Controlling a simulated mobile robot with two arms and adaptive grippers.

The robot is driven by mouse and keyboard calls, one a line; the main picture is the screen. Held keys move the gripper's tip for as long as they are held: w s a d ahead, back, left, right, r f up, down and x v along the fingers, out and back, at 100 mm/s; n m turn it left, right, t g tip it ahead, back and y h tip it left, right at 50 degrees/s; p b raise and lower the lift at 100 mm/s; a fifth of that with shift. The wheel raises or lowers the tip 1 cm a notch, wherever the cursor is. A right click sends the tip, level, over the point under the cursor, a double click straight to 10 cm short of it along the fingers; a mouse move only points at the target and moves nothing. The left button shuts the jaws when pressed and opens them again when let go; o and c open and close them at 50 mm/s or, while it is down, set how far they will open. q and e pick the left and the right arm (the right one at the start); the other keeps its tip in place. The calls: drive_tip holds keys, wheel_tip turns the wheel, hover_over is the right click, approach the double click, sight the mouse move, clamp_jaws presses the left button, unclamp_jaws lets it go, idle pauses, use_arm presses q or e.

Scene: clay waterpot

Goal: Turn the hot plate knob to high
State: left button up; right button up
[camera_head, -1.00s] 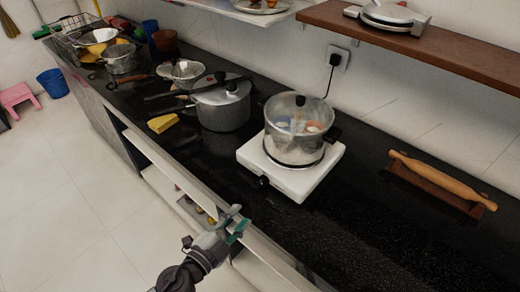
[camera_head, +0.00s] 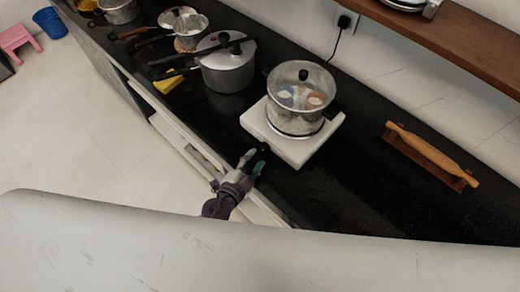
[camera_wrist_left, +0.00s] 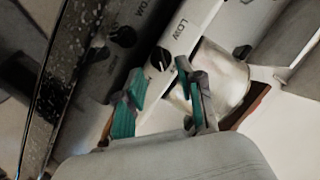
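The white hot plate (camera_head: 303,150) sits on the black counter with a glass-lidded pot on it. Its black knob (camera_head: 264,148) is on the front face. In the left wrist view the knob (camera_wrist_left: 160,58) is clear, with a white pointer mark and the word LOW beside it. My left gripper (camera_head: 253,164) is at the counter's front edge, just before the knob. In the left wrist view its teal-padded fingers (camera_wrist_left: 161,76) are spread apart with nothing between them, and the knob lies just beyond the tips. My right gripper is in neither view.
The lidded pot (camera_head: 300,94) stands on the plate. A pressure cooker (camera_head: 228,72) and a yellow cloth or sponge (camera_head: 169,82) are to the left. A rolling pin (camera_head: 430,152) lies on a stand to the right. Counter between it and the plate is bare.

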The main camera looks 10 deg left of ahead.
sight(262, 150)
use_arm(q)
drive_tip(key=shift+x, duration=2)
clamp_jaws()
